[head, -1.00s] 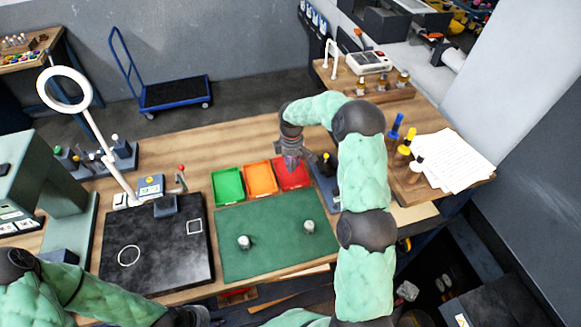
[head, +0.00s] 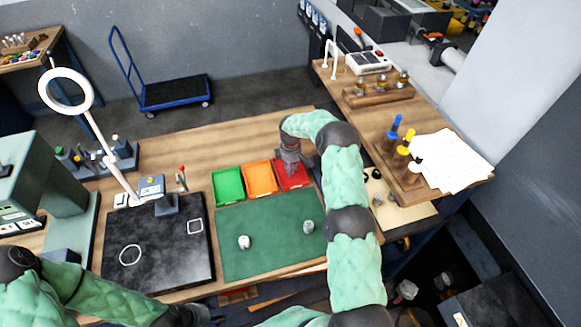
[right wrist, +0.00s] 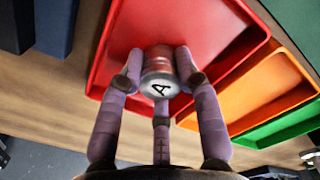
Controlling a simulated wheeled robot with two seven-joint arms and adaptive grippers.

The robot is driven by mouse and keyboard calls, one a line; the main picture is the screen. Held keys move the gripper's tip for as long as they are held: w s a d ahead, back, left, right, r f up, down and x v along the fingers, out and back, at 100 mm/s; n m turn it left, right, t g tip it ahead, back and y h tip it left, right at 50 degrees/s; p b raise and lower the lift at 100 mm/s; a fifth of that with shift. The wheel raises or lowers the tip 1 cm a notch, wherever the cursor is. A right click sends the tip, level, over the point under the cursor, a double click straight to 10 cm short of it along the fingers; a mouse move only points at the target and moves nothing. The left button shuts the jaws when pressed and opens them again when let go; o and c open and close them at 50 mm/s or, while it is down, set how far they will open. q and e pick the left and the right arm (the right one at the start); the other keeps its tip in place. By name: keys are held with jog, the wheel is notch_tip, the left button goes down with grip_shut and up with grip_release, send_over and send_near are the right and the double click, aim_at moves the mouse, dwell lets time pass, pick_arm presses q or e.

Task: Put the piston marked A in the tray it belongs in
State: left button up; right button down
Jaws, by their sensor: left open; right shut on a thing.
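The piston marked A (right wrist: 158,84) is a silver metal cylinder held between the fingers of my right gripper (right wrist: 158,78). The letter A on its end faces the right wrist camera. In the head view my right gripper (head: 291,168) is over the red tray (head: 302,183), and the piston is hidden there. The red tray also fills much of the right wrist view (right wrist: 225,45) behind the piston. I cannot tell whether the piston touches its floor. The orange tray (head: 261,178) and green tray (head: 228,186) stand beside it. My left gripper (head: 200,316) is at the lower edge, open.
Two other silver pistons, one at left (head: 244,242) and one at right (head: 308,227), stand on the green mat (head: 270,262). A black plate (head: 160,255) with a ring lamp (head: 66,90) lies to the left. Bottles and papers (head: 450,160) are at the right.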

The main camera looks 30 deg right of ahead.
jog(key=shift+f, duration=0.1)
jog(key=c, duration=0.9)
grip_release()
jog(key=shift+o, duration=0.2)
jog(key=shift+r, duration=0.25)
notch_tip(320, 180, up, 12)
jog(key=b, duration=0.1)
jog(key=shift+f, duration=0.1)
